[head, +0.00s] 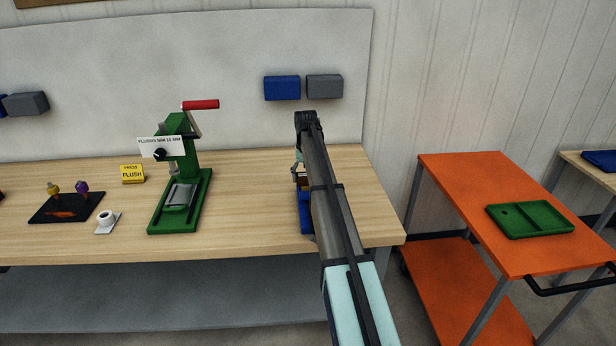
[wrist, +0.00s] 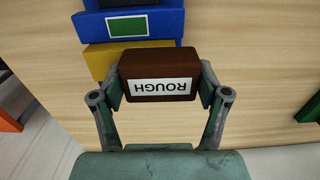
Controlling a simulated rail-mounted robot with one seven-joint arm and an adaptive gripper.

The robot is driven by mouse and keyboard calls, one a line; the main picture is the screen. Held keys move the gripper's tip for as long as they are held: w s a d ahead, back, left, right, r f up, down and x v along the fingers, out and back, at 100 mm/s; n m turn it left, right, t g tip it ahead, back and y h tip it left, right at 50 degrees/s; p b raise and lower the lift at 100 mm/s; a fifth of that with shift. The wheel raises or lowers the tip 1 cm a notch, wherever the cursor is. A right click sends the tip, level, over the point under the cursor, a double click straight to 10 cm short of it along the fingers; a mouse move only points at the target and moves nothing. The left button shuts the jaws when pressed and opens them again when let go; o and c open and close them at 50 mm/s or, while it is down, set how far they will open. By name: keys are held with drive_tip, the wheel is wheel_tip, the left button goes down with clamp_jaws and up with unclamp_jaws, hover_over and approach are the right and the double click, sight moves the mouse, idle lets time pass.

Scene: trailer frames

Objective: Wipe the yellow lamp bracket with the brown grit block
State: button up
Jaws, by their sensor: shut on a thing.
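A brown grit block (wrist: 158,62) with a white label reading "ROUGH", upside down in the wrist view, sits between the fingers of my gripper (wrist: 161,88). The gripper is shut on its two ends. Just beyond the block is a yellow piece (wrist: 104,61), which looks like the lamp bracket, against a blue fixture (wrist: 170,22) with a green patch. The block overlaps part of the yellow piece; I cannot tell whether they touch. In the head view the blue fixture (head: 305,222) shows beside my arm, which hides most of the gripper and bracket.
A green press (head: 178,205) with a red handle stands left on the wooden bench (head: 260,225). An orange cart (head: 450,190) with a green tray (head: 530,220) stands right.

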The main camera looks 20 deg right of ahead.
wheel_tip(320, 180, up, 4)
drive_tip(key=shift+d+f+p, duration=0.1)
drive_tip(key=shift+p, duration=0.5)
drive_tip(key=shift+r+p, duration=1)
drive_tip(key=shift+r, duration=1.25)
drive_tip(key=shift+f, duration=0.1)
